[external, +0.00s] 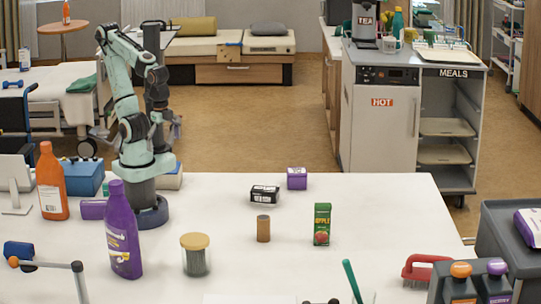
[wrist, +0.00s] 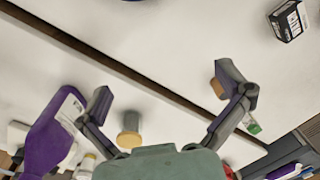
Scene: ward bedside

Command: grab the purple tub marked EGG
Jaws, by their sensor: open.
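A small purple tub (external: 297,179) stands on the far part of the white table, right of the middle, in the external view. Its lettering is too small to read. I do not see it in the wrist view. My gripper (external: 167,130) hangs above the table's left part, near my arm's base, well left of the tub. In the wrist view my gripper (wrist: 163,80) has its fingers spread wide, with nothing between them.
A black box with a white label (external: 264,193) stands just left of the tub; the wrist view also shows it (wrist: 288,20). A brown cylinder (external: 263,229), a green apple carton (external: 322,225), a yellow-lidded jar (external: 195,256) and a tall purple bottle (external: 122,235) stand nearer.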

